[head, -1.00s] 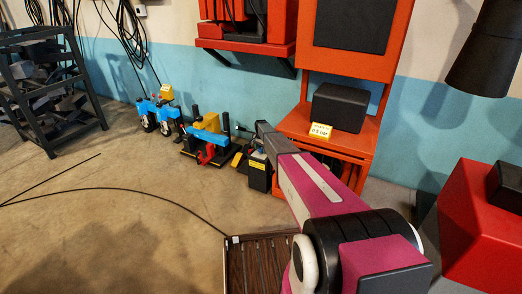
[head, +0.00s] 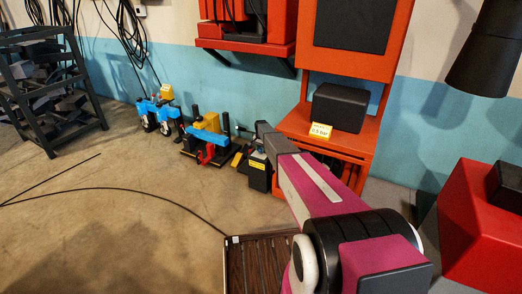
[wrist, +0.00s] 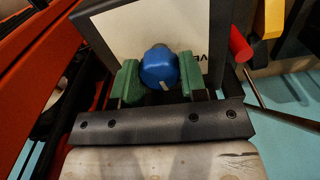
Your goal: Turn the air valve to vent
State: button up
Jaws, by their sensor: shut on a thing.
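The valve's blue knob (wrist: 159,67) shows in the wrist view in front of a pale panel (wrist: 118,33) in a dark frame. A white mark shows on the knob's lower edge. Part of a word, with "VE" readable, is printed on the panel's right side. The green fingers of my gripper (wrist: 159,80) stand on the left and right of the knob, shut on it. In the head view my magenta arm reaches towards the machines by the wall, and the gripper and knob cannot be made out there.
An orange stand (head: 372,139) with a black box (head: 339,107) and a yellow "0.5 bar" label (head: 320,130) is right of the arm's end. Blue and yellow machines (head: 206,136) stand to the left. A slatted crate (head: 258,262) lies below. Open floor is at left.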

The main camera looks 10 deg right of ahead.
jog(key=n, duration=0.5)
jog(key=shift+n, duration=2.5)
jog(key=o, duration=0.9)
jog(key=shift+r, duration=0.1)
notch_tip(320, 180, up, 11)
jog(key=shift+f, duration=0.15)
